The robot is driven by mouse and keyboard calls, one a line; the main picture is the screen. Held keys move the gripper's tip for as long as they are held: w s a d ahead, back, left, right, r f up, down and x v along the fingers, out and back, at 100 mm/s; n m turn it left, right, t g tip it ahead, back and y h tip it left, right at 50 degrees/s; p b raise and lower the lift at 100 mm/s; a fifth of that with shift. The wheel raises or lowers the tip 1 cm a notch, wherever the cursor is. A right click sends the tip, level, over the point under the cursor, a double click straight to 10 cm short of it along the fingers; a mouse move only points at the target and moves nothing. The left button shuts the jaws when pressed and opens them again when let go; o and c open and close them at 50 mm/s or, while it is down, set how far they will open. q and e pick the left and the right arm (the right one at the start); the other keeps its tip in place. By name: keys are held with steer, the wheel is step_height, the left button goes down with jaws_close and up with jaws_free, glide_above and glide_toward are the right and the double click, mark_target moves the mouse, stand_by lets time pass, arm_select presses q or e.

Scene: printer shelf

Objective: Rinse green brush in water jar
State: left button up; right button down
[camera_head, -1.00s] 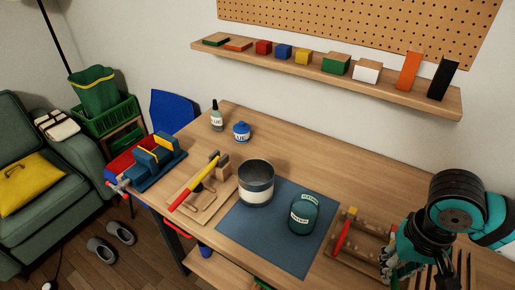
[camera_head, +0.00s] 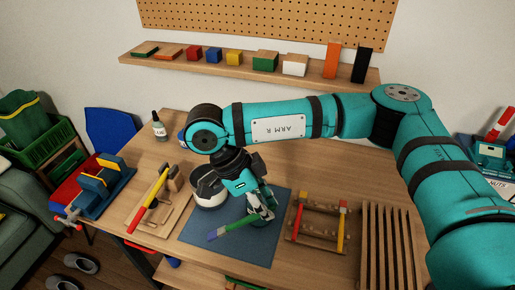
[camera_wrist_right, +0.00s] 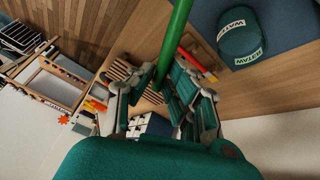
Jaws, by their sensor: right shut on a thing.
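My right gripper (camera_head: 262,208) is shut on the green brush (camera_head: 234,227), which lies tilted across it, its far end pointing left and down in the head view. In the right wrist view the green handle (camera_wrist_right: 176,40) runs up between the fingers (camera_wrist_right: 158,92). The dark green water jar (camera_wrist_right: 243,35), with white WATER labels, stands on the blue mat in the wrist view, apart from the brush handle there. In the head view my gripper hides most or all of the jar. My left gripper is not in view.
A wooden rack (camera_head: 318,238) with red and yellow handled tools is to the right, beside a slatted rack (camera_head: 388,245). A wooden board with a hammer (camera_head: 152,190) is left.

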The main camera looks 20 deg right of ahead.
arm_select(q)
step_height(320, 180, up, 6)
steer(key=p, duration=0.5)
arm_select(e)
steer(key=w+r+m+y, duration=0.3)
steer(key=r+m+y, duration=0.2)
steer(key=m+y, duration=0.65)
steer(key=w+r+m+y, duration=0.2)
steer(key=r+m+y, duration=0.35)
steer(key=m, duration=1.15)
arm_select(q)
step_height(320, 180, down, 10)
steer(key=b, duration=0.9)
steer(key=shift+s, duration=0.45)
arm_select(e)
steer(key=shift+m+t+y, duration=0.25)
steer(key=shift+t+y, duration=0.15)
steer(key=shift+y, duration=0.5)
steer(key=shift+w+d+f, duration=0.2)
steer(key=shift+w+f, duration=0.15)
steer(key=shift+f, duration=2.05)
steer(key=shift+w+d+f, duration=0.25)
steer(key=shift+w+f, duration=0.1)
steer(key=shift+f, duration=2)
steer(key=shift+w+d+f, duration=0.2)
steer(key=shift+w+f, duration=0.15)
steer(key=shift+f, duration=2.05)
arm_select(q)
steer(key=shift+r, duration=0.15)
